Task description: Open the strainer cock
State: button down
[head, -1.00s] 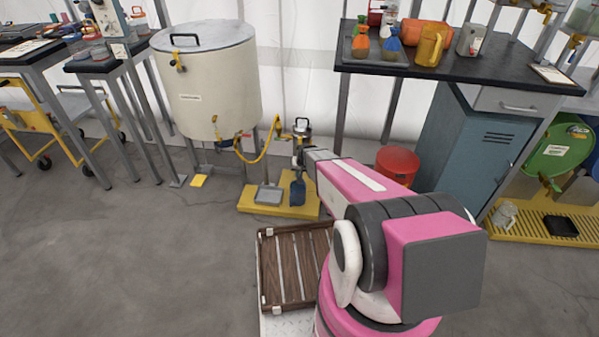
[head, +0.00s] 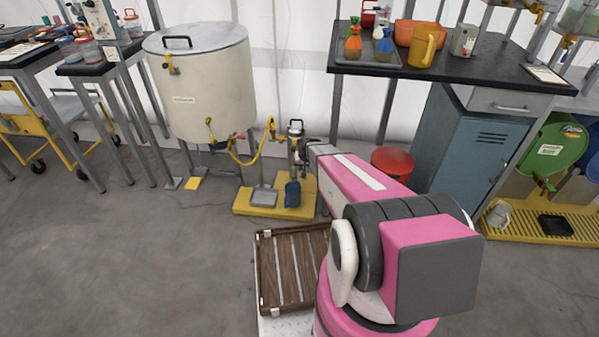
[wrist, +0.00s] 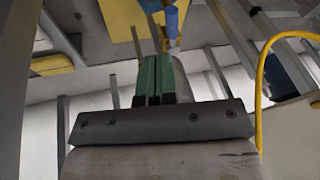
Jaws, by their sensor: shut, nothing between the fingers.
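Just beyond the fingertips is a small blue lever-like part (wrist: 171,20) on a metal fitting, perhaps the cock. I cannot tell if the fingers touch it. In the head view my wrist is beside the strainer and the fingers are not clear.
The large cream tank (head: 198,95) stands left of the strainer. A blue scoop-like piece (head: 292,194) and a grey pedal-like plate (head: 263,197) are at the yellow base. A red bucket (head: 392,163) and a blue cabinet (head: 465,150) stand to the right.

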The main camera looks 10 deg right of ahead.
jog(key=a+v, duration=0.1)
jog(key=v, duration=0.7)
jog(key=shift+s+d+r, duration=0.2)
jog(key=shift+s+r, duration=0.05)
jog(key=shift+s, duration=0.1)
